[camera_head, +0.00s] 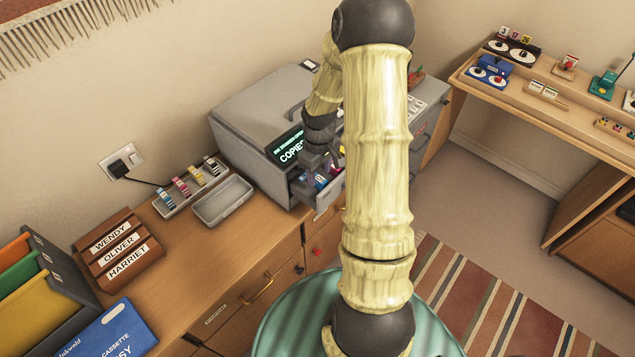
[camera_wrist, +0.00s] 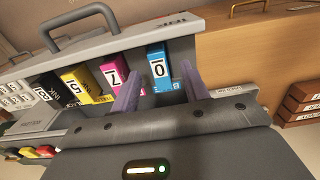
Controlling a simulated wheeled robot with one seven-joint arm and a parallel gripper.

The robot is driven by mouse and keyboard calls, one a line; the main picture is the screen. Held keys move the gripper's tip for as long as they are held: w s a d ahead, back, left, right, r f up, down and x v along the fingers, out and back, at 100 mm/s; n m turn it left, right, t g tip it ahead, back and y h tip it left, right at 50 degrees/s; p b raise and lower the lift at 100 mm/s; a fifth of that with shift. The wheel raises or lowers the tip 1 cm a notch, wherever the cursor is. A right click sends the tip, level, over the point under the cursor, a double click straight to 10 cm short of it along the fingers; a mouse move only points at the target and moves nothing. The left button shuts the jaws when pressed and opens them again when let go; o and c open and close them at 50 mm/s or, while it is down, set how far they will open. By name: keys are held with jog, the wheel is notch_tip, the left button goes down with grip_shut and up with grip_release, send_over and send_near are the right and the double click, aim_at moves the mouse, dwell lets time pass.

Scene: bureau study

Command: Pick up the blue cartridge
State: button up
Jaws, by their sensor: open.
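The blue cartridge (camera_wrist: 157,68) stands in the copier's open drawer (camera_head: 318,203), at the right end of a row in the wrist view. My gripper (camera_wrist: 160,78) is open, with its two purple fingers on either side of the blue cartridge, the left one between it and the magenta cartridge (camera_wrist: 113,72). I cannot tell whether the fingers touch it. In the head view my gripper (camera_head: 318,160) is over the drawer, and my arm hides part of it.
A yellow cartridge (camera_wrist: 82,84) and a black cartridge (camera_wrist: 50,88) stand farther left in the row. The grey copier (camera_head: 262,112) rises behind the drawer. A tray of coloured cartridges (camera_head: 180,187) and an empty grey tray (camera_head: 222,201) lie to its left.

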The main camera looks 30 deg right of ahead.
aim_at(318, 184)
jog(key=shift+f, duration=1.4)
grip_shut()
